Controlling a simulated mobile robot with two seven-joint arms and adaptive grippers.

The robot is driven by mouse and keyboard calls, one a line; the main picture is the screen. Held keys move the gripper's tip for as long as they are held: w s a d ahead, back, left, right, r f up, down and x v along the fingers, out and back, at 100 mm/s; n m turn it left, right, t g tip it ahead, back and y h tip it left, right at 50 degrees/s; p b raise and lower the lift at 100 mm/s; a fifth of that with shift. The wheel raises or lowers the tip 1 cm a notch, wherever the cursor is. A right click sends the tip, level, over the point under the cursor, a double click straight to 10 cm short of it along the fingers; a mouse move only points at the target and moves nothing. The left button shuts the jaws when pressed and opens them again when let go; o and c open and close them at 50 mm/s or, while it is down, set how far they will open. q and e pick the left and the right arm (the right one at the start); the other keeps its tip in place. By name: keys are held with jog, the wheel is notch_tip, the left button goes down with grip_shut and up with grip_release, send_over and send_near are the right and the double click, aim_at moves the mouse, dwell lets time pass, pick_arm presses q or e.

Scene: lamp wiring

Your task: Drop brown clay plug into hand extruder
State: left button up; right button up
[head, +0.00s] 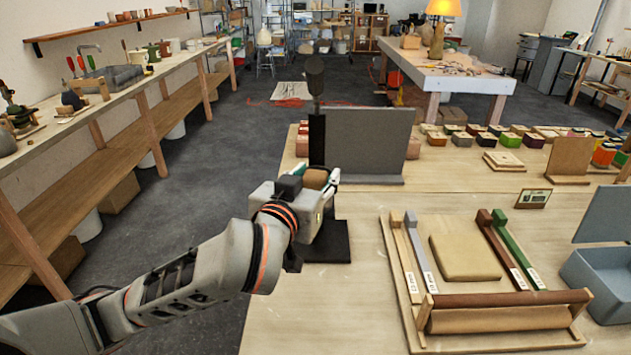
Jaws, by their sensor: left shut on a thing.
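My left gripper (313,184) reaches in from the left over the near left part of the table. It is shut on the brown clay plug (316,177), whose rounded brown top shows between the fingers. A dark upright device (316,145) stands just behind the gripper, with a black cylinder (314,75) at its top; it looks like the hand extruder or its stand. A black base plate (330,243) shows below the gripper. My gripper hides the device's lower part, so I cannot tell whether the plug touches it. My right gripper is not in view.
A grey upright panel (367,145) stands behind the gripper. A wooden tray (395,268) with a clay slab (465,256), strips and a roller (500,315) lies to the right. A blue-grey bin (605,285) is at the far right. Several coloured blocks line the back.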

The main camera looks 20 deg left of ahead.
pick_arm(q)
send_near(323, 153)
jog(key=shift+w+r, duration=0.3)
jog(key=shift+w, duration=0.5)
jog(key=shift+w+r, duration=0.35)
jog(key=shift+w, duration=0.45)
jog(key=shift+w+r, duration=0.3)
jog(key=shift+w, duration=0.5)
jog(key=shift+f, duration=1.3)
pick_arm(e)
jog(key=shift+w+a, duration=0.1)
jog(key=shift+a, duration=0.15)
pick_arm(q)
jog(key=shift+s, duration=0.1)
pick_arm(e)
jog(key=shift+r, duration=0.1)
pick_arm(q)
jog(key=o, duration=1.5)
